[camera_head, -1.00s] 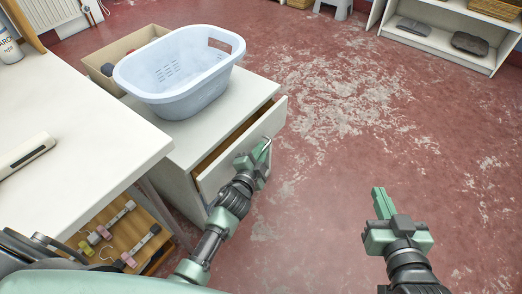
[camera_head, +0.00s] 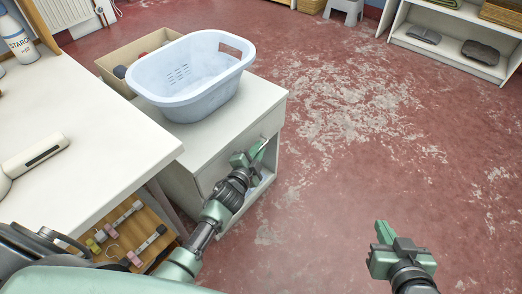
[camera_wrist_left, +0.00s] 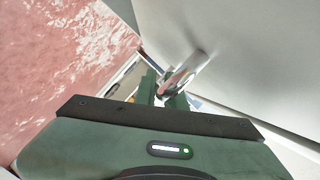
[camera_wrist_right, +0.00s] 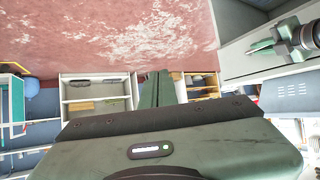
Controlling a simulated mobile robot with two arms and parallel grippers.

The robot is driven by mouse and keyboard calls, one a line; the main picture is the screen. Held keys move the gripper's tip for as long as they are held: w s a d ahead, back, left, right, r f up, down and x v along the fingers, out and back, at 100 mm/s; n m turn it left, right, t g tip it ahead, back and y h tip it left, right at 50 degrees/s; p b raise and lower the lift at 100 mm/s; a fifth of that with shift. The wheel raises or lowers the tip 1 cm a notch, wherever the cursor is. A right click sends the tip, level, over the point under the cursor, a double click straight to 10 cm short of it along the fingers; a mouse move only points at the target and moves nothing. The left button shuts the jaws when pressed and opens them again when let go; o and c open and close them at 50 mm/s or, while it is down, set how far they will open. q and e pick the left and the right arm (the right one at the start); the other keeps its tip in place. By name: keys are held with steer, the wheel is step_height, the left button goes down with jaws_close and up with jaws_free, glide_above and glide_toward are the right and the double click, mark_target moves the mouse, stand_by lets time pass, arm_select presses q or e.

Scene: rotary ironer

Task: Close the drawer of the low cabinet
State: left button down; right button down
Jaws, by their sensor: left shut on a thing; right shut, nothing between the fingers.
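The low cabinet (camera_head: 262,97) is white and stands right of the table. Its drawer front (camera_head: 213,171) sits against the cabinet body, with no open gap visible above it. My left gripper (camera_head: 256,152) is at the drawer front, shut on the drawer's bar handle. In the left wrist view the pale metal handle (camera_wrist_left: 186,73) passes between the fingers of my left gripper (camera_wrist_left: 166,92). My right gripper (camera_head: 383,231) is shut and empty, out over the floor. It also shows in the right wrist view (camera_wrist_right: 157,88).
A pale blue laundry basket (camera_head: 190,88) stands on the cabinet, with a cardboard box (camera_head: 113,72) behind it. The white table (camera_head: 90,130) is at the left, with hangers on a wooden shelf (camera_head: 150,265) below. The red floor (camera_head: 350,140) at the right is clear.

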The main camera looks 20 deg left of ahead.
arm_select(q)
steer(key=shift+a, duration=0.25)
steer(key=c, duration=1.8)
jaws_free()
steer(key=shift+o, duration=0.2)
